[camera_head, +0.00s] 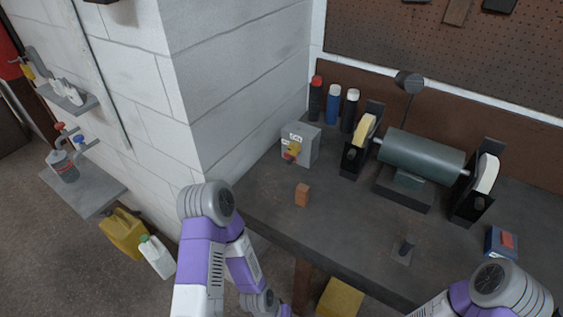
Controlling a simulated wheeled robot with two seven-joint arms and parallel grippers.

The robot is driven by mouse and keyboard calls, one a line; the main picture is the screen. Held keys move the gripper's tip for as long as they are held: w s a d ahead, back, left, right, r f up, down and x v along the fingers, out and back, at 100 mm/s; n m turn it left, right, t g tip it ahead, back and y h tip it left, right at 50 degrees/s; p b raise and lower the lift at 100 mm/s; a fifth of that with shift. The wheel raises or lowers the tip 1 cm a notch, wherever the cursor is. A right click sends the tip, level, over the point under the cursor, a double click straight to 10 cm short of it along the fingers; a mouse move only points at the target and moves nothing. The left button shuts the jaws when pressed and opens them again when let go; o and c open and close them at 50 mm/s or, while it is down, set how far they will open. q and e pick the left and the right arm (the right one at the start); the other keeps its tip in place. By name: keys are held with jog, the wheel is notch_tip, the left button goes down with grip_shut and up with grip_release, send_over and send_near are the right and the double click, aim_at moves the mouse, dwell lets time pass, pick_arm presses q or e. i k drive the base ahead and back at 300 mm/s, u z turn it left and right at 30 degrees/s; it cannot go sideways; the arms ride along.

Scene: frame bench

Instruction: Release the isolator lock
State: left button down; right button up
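A small grey box (301,141), which looks like the isolator, stands at the back left of the bench near the block wall. A yellow part (293,146) is on its front, with a small red piece (289,156) at its lower end that may be the lock. The detail is too small to tell how the lock sits. My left arm comes up from the bottom, left of the bench's front edge, and my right arm is at the bottom right. Neither gripper shows; both are beyond the bottom of the view.
A bench grinder (421,157) with two wheels stands on the dark bench (345,234). Spray cans (332,104) stand behind the box. A blue-and-red box (502,242) lies at right. The bench's front middle is mostly clear.

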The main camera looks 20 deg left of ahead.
aim_at(291, 158)
jog(key=k, duration=0.4)
jog(key=u, duration=1.45)
jog(key=i, duration=1.05)
jog(key=z, duration=2.3)
